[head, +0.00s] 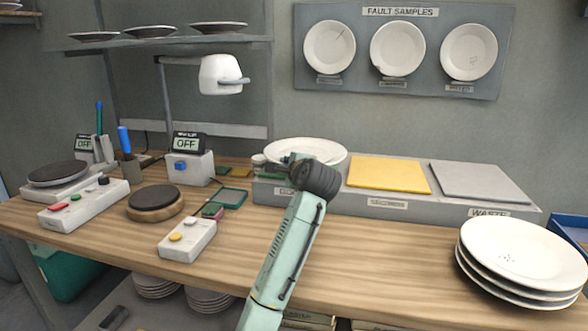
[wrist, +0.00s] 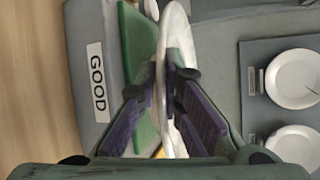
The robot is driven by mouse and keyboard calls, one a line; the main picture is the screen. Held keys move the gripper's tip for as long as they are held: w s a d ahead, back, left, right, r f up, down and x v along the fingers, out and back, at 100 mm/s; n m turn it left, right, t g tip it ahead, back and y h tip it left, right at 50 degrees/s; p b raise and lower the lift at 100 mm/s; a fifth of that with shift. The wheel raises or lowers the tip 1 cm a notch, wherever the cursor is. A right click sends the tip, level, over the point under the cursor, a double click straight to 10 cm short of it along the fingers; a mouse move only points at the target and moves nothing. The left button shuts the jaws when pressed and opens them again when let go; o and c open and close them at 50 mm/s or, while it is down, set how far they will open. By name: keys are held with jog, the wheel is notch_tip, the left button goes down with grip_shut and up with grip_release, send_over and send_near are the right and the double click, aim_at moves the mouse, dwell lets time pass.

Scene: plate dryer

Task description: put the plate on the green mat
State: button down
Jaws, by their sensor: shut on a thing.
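My gripper (head: 296,160) is at the green mat's place on the long grey block, shut on the rim of a white plate (head: 305,148). In the wrist view my gripper (wrist: 171,82) has one finger on each side of the plate (wrist: 178,28), which shows nearly edge-on. The green mat (wrist: 137,45) lies beside the plate in that view, by the label GOOD (wrist: 97,85). In the head view only a sliver of the green mat (head: 268,174) shows; the plate and gripper hide the rest. I cannot tell if the plate touches the mat.
A yellow mat (head: 389,174) and a grey mat (head: 480,182) lie empty to the right on the same block. A stack of plates (head: 521,258) stands at the table's right. A button box (head: 188,240) and a round wooden-based stand (head: 155,205) are left.

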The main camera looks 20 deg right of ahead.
jog(key=shift+w+d, duration=0.9)
jog(key=shift+d, duration=0.05)
jog(key=shift+f+p, duration=0.85)
jog(key=shift+f, duration=0.85)
jog(key=shift+f, duration=0.15)
jog(key=c, duration=1.7)
grip_release()
jog(key=shift+f, duration=0.15)
